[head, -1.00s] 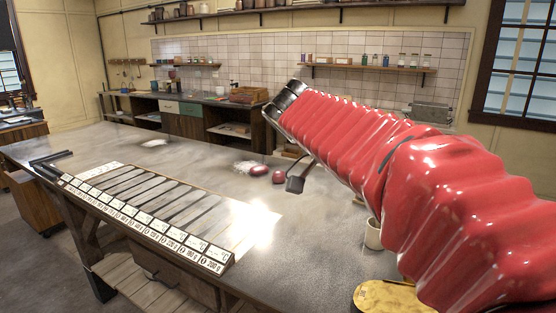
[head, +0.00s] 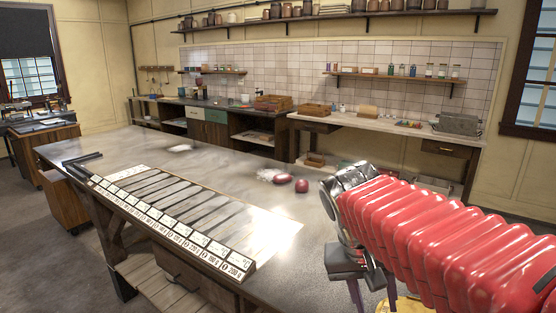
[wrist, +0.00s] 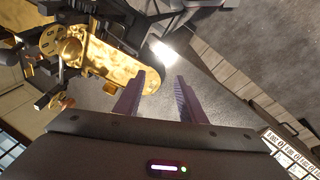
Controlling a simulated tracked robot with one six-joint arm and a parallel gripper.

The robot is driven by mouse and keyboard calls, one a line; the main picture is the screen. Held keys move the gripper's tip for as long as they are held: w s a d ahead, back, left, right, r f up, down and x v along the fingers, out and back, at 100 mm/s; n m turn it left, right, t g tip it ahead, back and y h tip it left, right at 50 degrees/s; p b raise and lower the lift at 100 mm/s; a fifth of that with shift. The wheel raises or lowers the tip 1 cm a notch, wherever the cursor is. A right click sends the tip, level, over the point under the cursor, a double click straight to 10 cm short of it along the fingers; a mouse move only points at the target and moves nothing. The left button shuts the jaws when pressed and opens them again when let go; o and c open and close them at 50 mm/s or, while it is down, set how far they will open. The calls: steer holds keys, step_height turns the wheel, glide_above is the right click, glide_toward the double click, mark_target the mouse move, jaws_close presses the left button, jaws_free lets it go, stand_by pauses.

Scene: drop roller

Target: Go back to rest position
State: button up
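My gripper (head: 374,292) hangs at the end of my red-sleeved arm at the lower right of the head view, fingers pointing down. In the wrist view the two purple fingers (wrist: 160,98) stand apart with nothing between them, so it is open and empty. The long grey table (head: 110,146) lies to the left of my gripper and behind it. A brass-coloured machine part (wrist: 108,62) shows beyond the fingers in the wrist view.
A slatted panel with a row of numbered labels (head: 170,229) lies along the table's front edge. Two dark red round objects (head: 301,186) sit near the table's middle. A back counter with a wooden crate (head: 272,102) stands along the tiled wall.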

steer(key=s+a+f+n+t+y, duration=0.2)
steer(key=s+f+t+y, duration=0.1)
steer(key=s, duration=0.6)
steer(key=shift+s+f+t+y, duration=0.3)
steer(key=shift+s+f+t, duration=0.1)
steer(key=shift+f+t, duration=0.4)
